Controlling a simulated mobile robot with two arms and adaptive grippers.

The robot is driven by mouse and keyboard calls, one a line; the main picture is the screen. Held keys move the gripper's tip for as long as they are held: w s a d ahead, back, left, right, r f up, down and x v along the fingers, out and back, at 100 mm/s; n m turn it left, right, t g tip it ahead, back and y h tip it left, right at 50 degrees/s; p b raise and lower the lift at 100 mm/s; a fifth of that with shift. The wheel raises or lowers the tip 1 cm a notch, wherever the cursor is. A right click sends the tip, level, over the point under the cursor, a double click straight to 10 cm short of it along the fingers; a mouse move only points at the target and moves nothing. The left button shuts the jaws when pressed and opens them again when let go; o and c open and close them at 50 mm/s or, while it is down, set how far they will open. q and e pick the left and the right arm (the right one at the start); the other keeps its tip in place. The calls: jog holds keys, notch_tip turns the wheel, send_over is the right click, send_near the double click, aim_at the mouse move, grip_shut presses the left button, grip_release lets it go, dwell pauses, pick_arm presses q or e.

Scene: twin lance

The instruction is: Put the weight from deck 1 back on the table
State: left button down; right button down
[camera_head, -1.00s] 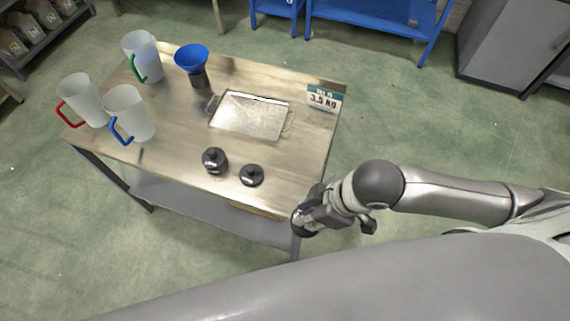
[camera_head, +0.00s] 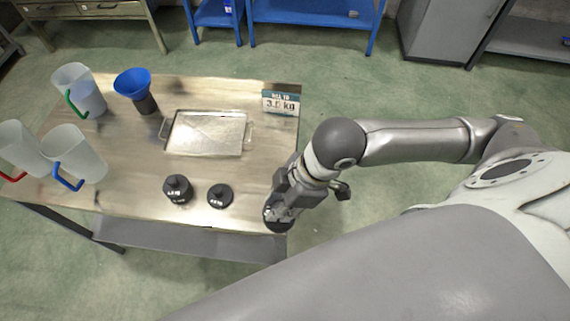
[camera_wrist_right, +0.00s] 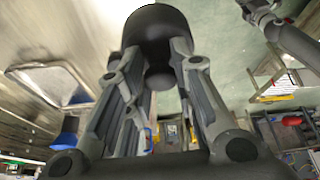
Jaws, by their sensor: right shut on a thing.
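My right gripper (camera_head: 279,210) is shut on a black weight (camera_head: 279,225). It overlaps the table's front right corner in the head view; its height is hard to tell. In the right wrist view the dark round weight (camera_wrist_right: 157,27) sits between the fingers (camera_wrist_right: 158,75), its knob between them. The metal-topped table (camera_head: 240,172) carries two other black weights near its front edge: a taller one (camera_head: 178,189) and a flatter one (camera_head: 220,196). My left gripper is not in view. I cannot make out deck 1.
A metal tray (camera_head: 207,133) lies mid-table. A 3.5 kg sign (camera_head: 281,102) stands at the back right. A blue funnel (camera_head: 133,83) and several translucent jugs (camera_head: 82,158) stand on the left. Bare tabletop lies between the tray and the right edge.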

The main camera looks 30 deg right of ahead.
jog(key=w+f, duration=1)
jog(key=shift+a+p, duration=0.3)
jog(key=shift+p, duration=0.05)
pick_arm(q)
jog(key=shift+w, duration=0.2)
pick_arm(e)
jog(key=shift+f, duration=0.5)
jog(key=shift+f, duration=0.1)
jog(key=c, duration=1.2)
grip_release()
jog(key=shift+s+d+f, duration=0.1)
jog(key=shift+s, duration=0.05)
jog(key=shift+c, duration=0.2)
